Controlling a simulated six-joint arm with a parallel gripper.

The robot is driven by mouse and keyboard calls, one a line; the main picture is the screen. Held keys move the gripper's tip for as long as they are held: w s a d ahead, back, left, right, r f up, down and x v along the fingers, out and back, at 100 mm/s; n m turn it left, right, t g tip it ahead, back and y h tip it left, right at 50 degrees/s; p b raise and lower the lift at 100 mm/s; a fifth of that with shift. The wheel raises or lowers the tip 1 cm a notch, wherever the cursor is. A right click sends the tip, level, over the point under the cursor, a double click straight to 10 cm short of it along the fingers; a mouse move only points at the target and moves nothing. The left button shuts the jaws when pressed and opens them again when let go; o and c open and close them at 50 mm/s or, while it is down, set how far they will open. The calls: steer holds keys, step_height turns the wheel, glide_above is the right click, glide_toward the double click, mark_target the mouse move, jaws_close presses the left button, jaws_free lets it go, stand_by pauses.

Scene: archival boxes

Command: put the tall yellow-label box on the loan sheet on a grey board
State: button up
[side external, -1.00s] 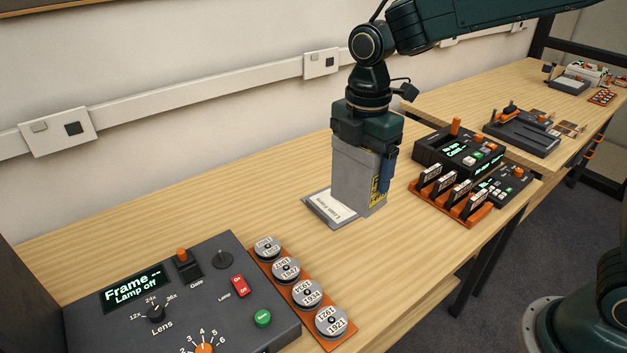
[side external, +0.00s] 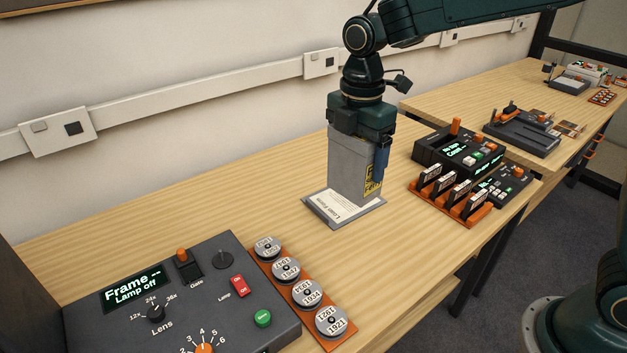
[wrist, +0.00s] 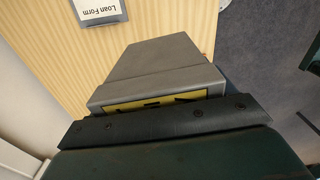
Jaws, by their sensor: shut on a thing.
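The tall grey box (side external: 352,165) with a yellow label (side external: 374,177) is upright under my gripper (side external: 360,128), which is shut on its upper part. In the side view its lower end overlaps the grey board (side external: 318,211) with the white loan sheet (side external: 340,208). I cannot tell whether it touches the sheet. In the wrist view the box (wrist: 160,65) shows its yellow strip close to the jaw, and the loan sheet (wrist: 95,8) on its board lies at the upper left, with bare wood between board and box. Part of the sheet is hidden behind the box.
A control panel (side external: 205,300) and an orange rack of several round tins (side external: 300,290) stand at front left. An orange stand of several upright cards (side external: 450,200) and a dark console (side external: 470,148) are to the right. The wood left of the board is clear.

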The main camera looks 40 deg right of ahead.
steer(key=w+d+m, duration=0.1)
steer(key=w+d, duration=1.2)
steer(key=w, duration=0.3)
steer(key=shift+r, duration=0.25)
steer(key=shift+d, duration=0.1)
step_height(320, 180, down, 16)
steer(key=shift+f, duration=2.05)
steer(key=shift+f, duration=0.15)
